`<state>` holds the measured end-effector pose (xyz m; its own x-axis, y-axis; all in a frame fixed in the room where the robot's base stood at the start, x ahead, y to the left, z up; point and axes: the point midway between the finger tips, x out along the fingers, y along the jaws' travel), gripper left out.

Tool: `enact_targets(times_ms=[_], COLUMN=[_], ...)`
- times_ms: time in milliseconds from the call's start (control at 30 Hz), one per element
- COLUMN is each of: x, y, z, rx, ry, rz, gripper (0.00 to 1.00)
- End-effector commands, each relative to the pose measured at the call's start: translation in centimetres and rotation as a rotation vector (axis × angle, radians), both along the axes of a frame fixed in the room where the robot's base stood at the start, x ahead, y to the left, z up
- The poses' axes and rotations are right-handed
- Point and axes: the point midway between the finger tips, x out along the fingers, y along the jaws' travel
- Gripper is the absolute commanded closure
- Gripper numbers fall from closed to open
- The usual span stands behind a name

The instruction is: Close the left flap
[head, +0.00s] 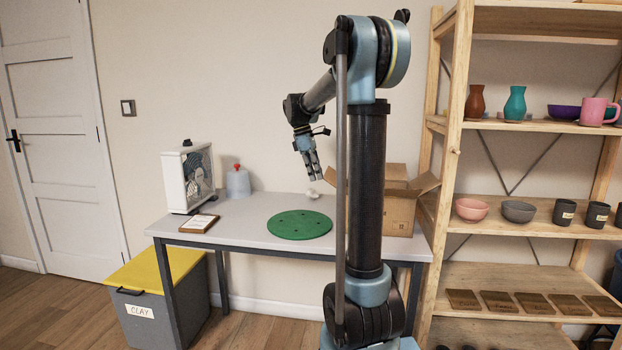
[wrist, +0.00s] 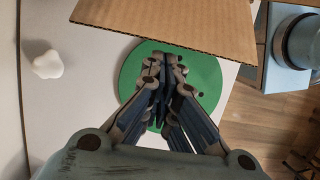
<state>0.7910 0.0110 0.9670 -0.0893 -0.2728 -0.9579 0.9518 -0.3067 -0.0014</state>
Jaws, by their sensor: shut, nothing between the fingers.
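The open cardboard box (head: 401,213) stands at the right end of the table, partly hidden behind my arm's column. A flap on its left side (head: 329,176) sticks out, with part of it hidden by the column. A cardboard flap (wrist: 165,22) fills the top of the wrist view, its edge running across above the fingers. My gripper (head: 316,178) hangs just left of the left flap, above the table, pointing down. In the wrist view my gripper (wrist: 165,68) is shut and empty, its tips close to the flap's edge. I cannot tell if they touch.
A green round mat (head: 300,224) lies on the grey table (head: 250,210), below my gripper. A white lump (wrist: 47,65) lies near it. A framed card (head: 199,223), a white fan-like box (head: 188,178) and a grey container (head: 238,184) stand left. Wooden shelves (head: 455,120) rise at right.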

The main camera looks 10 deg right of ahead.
Motion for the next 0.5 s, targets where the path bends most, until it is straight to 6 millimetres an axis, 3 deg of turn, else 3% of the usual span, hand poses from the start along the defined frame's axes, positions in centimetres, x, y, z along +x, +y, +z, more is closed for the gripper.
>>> enact_targets(times_ms=[200, 500], x=[-0.26, -0.28], y=[-0.76, -0.84], z=[1.12, 1.24], rx=[0.0, 0.0], ry=[0.0, 0.0], rz=[-0.001, -0.001], gripper=[1.0, 1.0])
